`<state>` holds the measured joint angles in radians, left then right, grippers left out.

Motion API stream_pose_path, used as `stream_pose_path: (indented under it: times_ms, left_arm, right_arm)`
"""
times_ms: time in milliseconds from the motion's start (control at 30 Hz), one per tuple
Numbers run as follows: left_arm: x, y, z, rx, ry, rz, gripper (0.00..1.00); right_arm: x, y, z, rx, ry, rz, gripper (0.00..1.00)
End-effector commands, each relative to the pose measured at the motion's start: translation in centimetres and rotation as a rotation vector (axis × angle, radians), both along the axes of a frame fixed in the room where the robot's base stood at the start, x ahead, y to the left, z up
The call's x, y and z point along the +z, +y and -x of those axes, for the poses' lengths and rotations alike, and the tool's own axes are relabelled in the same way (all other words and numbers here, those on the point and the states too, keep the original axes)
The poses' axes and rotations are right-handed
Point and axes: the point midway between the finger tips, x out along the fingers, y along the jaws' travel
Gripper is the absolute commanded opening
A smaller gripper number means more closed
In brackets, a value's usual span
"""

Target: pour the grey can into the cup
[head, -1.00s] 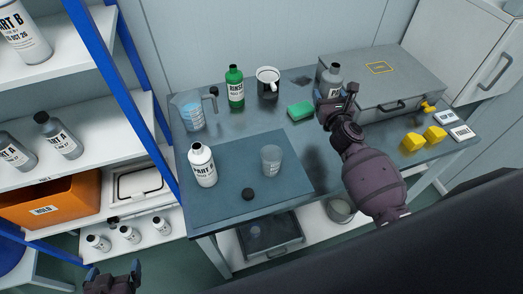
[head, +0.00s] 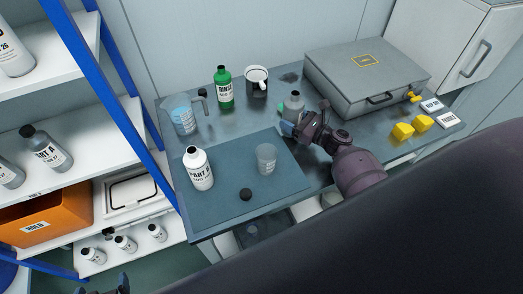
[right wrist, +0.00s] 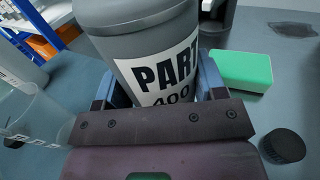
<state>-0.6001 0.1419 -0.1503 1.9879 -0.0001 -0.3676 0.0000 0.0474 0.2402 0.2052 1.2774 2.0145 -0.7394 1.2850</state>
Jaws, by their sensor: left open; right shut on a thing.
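The grey can (head: 293,103) is in my right gripper (head: 291,126), roughly upright and uncapped in the head view. In the right wrist view the can (right wrist: 150,45) fills the space between the blue fingers of my right gripper (right wrist: 160,92), its "PART" label facing the camera. The clear cup (head: 266,160) stands on the blue-grey mat, to the left of and nearer than the can; it looks empty. The cup also shows at the left of the right wrist view (right wrist: 40,118). My left gripper (head: 100,288) shows only its fingertips, open, at the bottom edge.
A white "PART A" bottle (head: 199,170) and a black cap (head: 246,195) are on the mat (head: 222,205). A jug (head: 182,116), green bottle (head: 224,90) and mug (head: 257,82) stand behind. A green sponge (right wrist: 240,70) lies beside the can. A grey case (head: 350,85) is at right.

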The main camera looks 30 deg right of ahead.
Motion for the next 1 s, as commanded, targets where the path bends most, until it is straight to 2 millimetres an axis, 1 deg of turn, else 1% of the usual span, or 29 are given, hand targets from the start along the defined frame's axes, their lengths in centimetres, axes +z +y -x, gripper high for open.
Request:
stream_pose_path:
  times_ms: [200, 400, 500, 1000]
  left_arm:
    - [0.0, 0.0, 0.0, 0.000, 0.001, 0.000, 0.93]
    - [-0.1, 0.0, 0.1, 0.001, 0.002, -0.001, 0.93]
    - [-0.1, 0.0, 0.2, 0.001, 0.004, -0.001, 0.93]
    - [-0.2, 0.1, 0.3, 0.002, 0.005, 0.000, 0.93]
  right_arm:
    - [-1.0, 1.8, 1.8, 0.160, -0.002, 0.000, 0.26]
    - [-0.9, 3.3, 3.1, 0.279, -0.004, 0.001, 0.26]
    - [-0.8, 3.7, 3.5, 0.314, -0.003, 0.001, 0.26]
    - [-0.6, 3.9, 3.7, 0.334, -0.007, 0.013, 0.26]
